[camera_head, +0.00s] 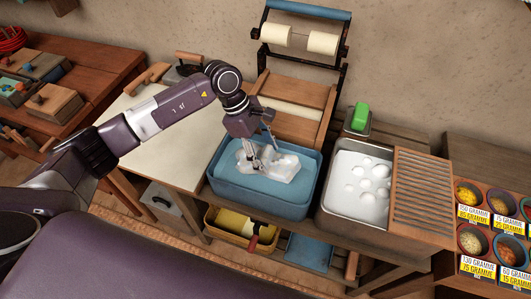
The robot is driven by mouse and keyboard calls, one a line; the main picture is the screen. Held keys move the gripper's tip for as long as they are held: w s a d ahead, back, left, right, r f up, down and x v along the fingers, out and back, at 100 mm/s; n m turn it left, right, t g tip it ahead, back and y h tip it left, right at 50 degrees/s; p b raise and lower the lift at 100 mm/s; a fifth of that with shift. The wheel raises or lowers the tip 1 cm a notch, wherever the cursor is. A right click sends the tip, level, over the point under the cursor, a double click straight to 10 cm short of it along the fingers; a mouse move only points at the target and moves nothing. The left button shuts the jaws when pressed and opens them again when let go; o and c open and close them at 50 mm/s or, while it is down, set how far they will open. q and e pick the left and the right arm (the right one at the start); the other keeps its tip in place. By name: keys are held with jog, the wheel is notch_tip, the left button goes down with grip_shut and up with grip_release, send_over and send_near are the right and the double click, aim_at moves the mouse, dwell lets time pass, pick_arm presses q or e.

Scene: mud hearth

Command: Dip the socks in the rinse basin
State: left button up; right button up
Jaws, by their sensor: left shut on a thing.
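The white socks (282,171) are a crumpled pale bundle over the blue rinse basin (233,194). My left gripper (253,164) comes down from above and is shut on the socks. The socks lie within the basin's rim in the picture, at about the level of the light blue water (240,179). I cannot tell how far they are under the surface. The gripper's fingers hide part of the socks. My right gripper is not in view.
Right of the basin is a metal tub (343,191) with white suds and a wooden washboard (423,190). A roller wringer (300,39) stands behind. A green block (360,115) lies at the back. A pale tabletop (150,138) is mostly clear on the left.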

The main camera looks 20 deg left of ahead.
pick_arm(q)
notch_tip(320, 180, down, 9)
jog(key=b, duration=0.8)
